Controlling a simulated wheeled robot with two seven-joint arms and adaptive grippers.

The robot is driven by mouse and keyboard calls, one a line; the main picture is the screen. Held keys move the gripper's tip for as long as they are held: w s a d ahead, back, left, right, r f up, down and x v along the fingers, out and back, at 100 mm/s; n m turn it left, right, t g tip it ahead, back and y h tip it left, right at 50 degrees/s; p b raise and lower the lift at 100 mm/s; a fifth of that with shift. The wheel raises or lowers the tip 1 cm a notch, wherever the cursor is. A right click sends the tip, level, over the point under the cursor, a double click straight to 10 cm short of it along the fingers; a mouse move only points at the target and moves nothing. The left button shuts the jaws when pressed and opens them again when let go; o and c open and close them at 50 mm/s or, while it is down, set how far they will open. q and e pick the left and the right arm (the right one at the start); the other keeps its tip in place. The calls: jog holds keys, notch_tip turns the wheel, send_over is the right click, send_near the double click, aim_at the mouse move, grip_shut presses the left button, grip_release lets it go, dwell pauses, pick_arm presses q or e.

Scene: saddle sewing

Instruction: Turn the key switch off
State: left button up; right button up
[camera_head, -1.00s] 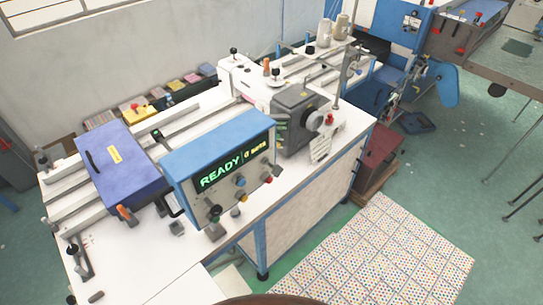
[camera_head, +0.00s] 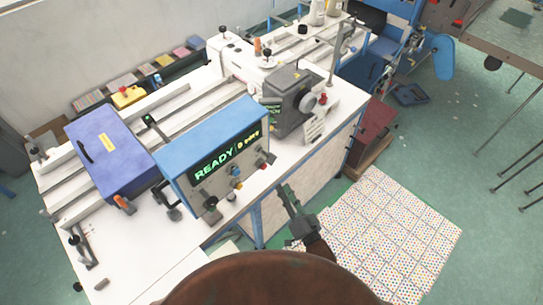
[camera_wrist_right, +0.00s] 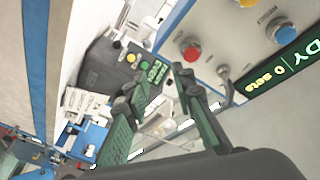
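A small silver part that looks like the key switch (camera_wrist_right: 224,72) sits beside the red button (camera_wrist_right: 191,52) near the display's end. In the head view this end of the panel is small and the key is hard to make out. My right gripper (camera_head: 286,190) is in front of and below the panel, apart from it. In the right wrist view its fingers (camera_wrist_right: 157,80) are spread, with nothing between them. My left gripper is not in view.
The box stands on a white worktable (camera_head: 120,245) with a purple-blue cover (camera_head: 115,150) at left and a grey sewing head (camera_head: 290,100) at right. A patterned mat (camera_head: 390,225) lies on the green floor. Space in front of the panel's right end is free.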

jog(key=t+y, duration=0.2)
send_near(272, 158)
jog(key=w+a, duration=0.1)
jog(key=w, duration=0.1)
jog(key=shift+m, duration=0.4)
jog(key=p+x, duration=0.1)
jog(key=x, duration=0.5)
jog(key=shift+w+a+r, duration=0.2)
jog(key=shift+a+r, duration=0.05)
jog(key=shift+a, duration=0.05)
jog(key=shift+w+a+p, duration=0.2)
jog(key=shift+w+p, duration=0.1)
jog(key=shift+w, duration=0.15)
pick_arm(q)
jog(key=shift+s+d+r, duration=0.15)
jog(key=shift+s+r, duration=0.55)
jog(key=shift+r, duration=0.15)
pick_arm(e)
grip_shut()
